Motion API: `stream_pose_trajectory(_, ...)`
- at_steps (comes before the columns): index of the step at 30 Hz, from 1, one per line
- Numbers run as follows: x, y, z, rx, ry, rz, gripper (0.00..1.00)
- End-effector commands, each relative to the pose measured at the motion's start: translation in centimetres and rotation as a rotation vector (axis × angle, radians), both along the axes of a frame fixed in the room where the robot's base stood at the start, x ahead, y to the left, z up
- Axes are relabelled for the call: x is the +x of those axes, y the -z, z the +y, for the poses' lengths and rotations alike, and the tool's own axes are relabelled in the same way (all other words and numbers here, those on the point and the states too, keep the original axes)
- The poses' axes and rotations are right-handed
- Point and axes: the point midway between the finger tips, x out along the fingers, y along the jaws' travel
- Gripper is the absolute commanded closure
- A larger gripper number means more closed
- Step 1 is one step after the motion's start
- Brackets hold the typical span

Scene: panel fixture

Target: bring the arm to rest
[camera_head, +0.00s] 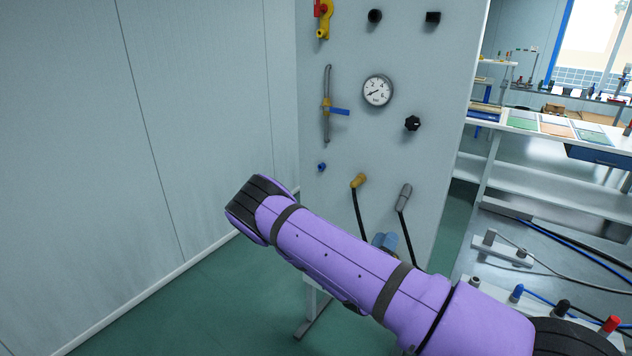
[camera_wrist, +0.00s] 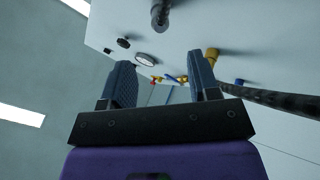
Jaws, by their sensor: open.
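My purple arm crosses the head view from the lower right toward the middle left, in front of the panel (camera_head: 440,150). My gripper is not clearly visible in the head view. In the wrist view my gripper (camera_wrist: 163,88) is open, with its two dark ribbed fingers apart and nothing between them. The panel (camera_wrist: 225,30) shows beyond the fingers, with its gauge (camera_wrist: 145,60) and several fittings. The fingers appear apart from the panel, but the exact distance cannot be told.
The panel carries a gauge (camera_head: 378,90), a blue-handled valve (camera_head: 338,111), a black knob (camera_head: 412,123), a yellow fitting (camera_head: 358,181) and a grey fitting (camera_head: 404,196) with dark hoses. A wall (camera_head: 90,150) stands at left. A workbench (camera_head: 560,190) with parts stands at right.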

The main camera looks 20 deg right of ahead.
Motion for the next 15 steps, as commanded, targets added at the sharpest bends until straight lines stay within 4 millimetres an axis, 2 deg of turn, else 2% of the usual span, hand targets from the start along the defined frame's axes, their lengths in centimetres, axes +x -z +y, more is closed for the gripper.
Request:
stream_pose_trajectory(4, 0.3, -0.3, -0.1, 0.029, 0.001, -0.001, 0.44)
stream_pose_trajectory(7, 1.0, -0.8, -0.4, 0.115, 0.004, 0.003, 0.44)
stream_pose_trajectory(15, 4.0, -3.0, -0.9, 0.513, -0.010, 0.032, 0.44)
